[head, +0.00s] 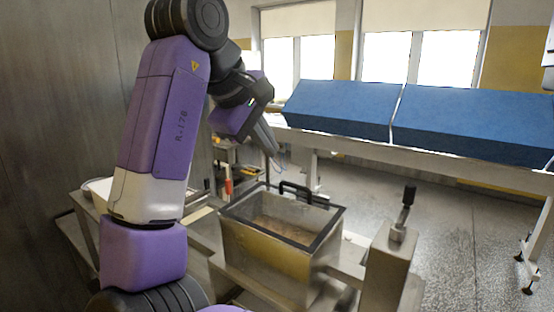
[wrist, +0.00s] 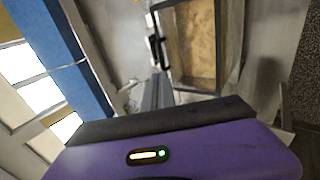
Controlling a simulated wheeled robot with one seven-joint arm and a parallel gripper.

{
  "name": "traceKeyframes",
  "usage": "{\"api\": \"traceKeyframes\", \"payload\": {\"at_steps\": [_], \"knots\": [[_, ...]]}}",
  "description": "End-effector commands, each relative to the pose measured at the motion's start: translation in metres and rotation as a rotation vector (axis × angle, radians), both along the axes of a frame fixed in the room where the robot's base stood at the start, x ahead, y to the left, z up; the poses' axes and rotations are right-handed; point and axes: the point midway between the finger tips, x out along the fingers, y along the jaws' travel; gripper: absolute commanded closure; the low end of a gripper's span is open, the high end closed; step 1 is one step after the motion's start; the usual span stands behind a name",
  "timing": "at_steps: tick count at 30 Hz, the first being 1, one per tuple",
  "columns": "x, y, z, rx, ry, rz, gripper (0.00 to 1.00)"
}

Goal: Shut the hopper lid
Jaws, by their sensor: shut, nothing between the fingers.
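The hopper (head: 262,256) is a box with brownish contents in the middle of the head view. A dark rectangular frame (head: 332,230), which looks like the lid's rim, lies about level across its top. I cannot tell whether it is fully seated. A black bar handle (head: 308,196) stands on its far edge. In the wrist view the handle (wrist: 154,40) is left of the dark frame (wrist: 192,88). My gripper (head: 274,150) is shut and empty, pointing down above and beyond the hopper's far side. Its fingers also show in the wrist view (wrist: 157,82), just below the handle.
A post with a black-knobbed lever (head: 407,205) stands right of the hopper. A conveyor with blue covers (head: 460,122) runs behind. A metal wall (head: 50,130) closes the left side. The floor (head: 455,235) at right is open.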

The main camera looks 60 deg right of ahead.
Motion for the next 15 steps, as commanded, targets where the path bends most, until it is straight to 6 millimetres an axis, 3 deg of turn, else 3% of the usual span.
{"api": "traceKeyframes", "payload": {"at_steps": [15], "knots": [[-0.003,-0.061,-0.073,0.000,0.002,-0.004,1.00]]}}
